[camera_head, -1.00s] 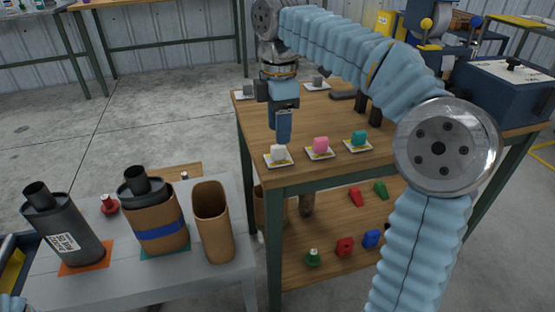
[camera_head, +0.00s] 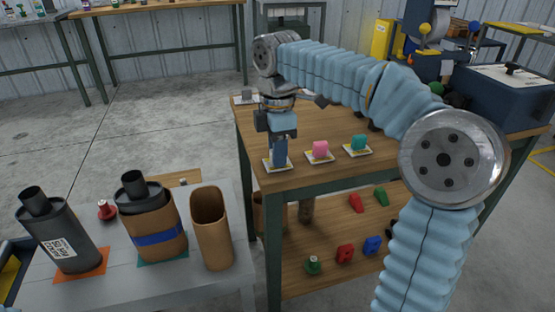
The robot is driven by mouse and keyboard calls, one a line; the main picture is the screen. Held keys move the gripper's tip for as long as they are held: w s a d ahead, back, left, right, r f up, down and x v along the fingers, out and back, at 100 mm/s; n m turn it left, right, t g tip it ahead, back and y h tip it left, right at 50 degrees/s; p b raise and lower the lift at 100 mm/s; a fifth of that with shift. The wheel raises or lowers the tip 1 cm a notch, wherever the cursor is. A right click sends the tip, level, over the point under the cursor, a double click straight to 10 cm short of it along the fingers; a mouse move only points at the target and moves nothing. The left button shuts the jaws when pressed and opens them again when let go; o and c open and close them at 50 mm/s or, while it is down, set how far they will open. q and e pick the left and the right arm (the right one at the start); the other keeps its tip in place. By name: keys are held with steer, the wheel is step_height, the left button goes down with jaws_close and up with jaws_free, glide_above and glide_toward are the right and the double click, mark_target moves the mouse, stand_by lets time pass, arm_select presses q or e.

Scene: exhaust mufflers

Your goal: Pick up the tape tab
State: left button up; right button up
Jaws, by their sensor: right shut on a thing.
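Small coloured tabs sit on small white-and-yellow pads along the front edge of the wooden table. The pink tab (camera_head: 320,147) and the teal tab (camera_head: 358,142) are in plain view. My right gripper (camera_head: 280,158) points straight down over the front-left pad (camera_head: 271,165). Its fingers are shut on the white tab there and hide nearly all of it. I cannot tell whether the tab is lifted off the pad. My left gripper is not in view.
A grey tab (camera_head: 247,95) sits at the table's back left. A dark blue machine (camera_head: 503,98) stands at the right. A grey bench (camera_head: 190,285) at left holds a dark muffler (camera_head: 57,237), a wrapped muffler (camera_head: 150,226) and a brown sleeve (camera_head: 212,236).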

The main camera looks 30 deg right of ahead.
steer(key=shift+r, duration=0.1)
jaws_close()
steer(key=shift+r, duration=0.25)
step_height(320, 180, up, 3)
steer(key=shift+r+p, duration=0.1)
steer(key=shift+p, duration=0.4)
steer(key=s+a+r, duration=0.7)
steer(key=s+r, duration=0.2)
steer(key=s, duration=0.2)
steer(key=shift+s+a, duration=0.3)
steer(key=shift+s, duration=0.1)
